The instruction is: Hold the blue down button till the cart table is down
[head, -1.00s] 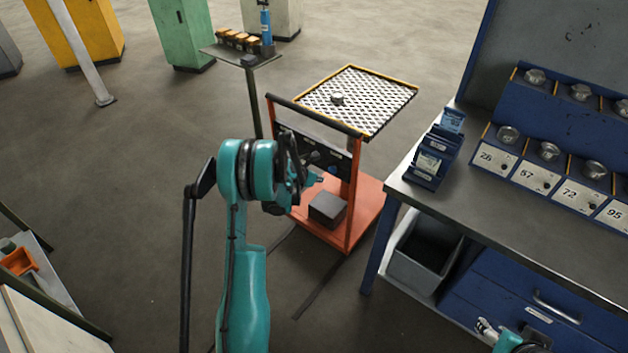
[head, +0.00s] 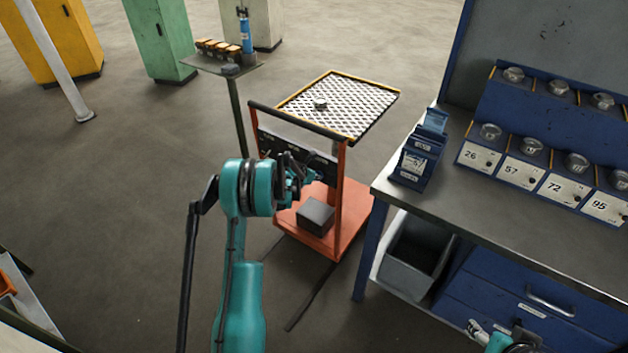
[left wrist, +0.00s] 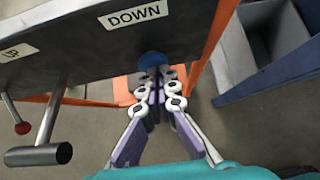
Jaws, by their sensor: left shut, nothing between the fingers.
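The orange cart (head: 355,215) stands mid-floor in the head view. Its mesh cart table (head: 352,100) is raised, about level with the push handle, and a small metal piece (head: 320,104) lies on it. In the left wrist view the blue down button (left wrist: 151,60) sits below the DOWN label (left wrist: 134,14) on the dark panel. My left gripper (left wrist: 161,76) is shut and empty, its tips at the button and covering part of it. I cannot tell whether they press it. In the head view my left gripper (head: 308,174) is at the panel. My right gripper (head: 476,328) is at the bottom right.
An UP label (left wrist: 18,52) and a lever (left wrist: 40,153) are left of the button. A red-tipped lever (left wrist: 21,128) is near them. A workbench (head: 470,205) with numbered boxes stands close right of the cart. A small stand (head: 222,64) is behind left.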

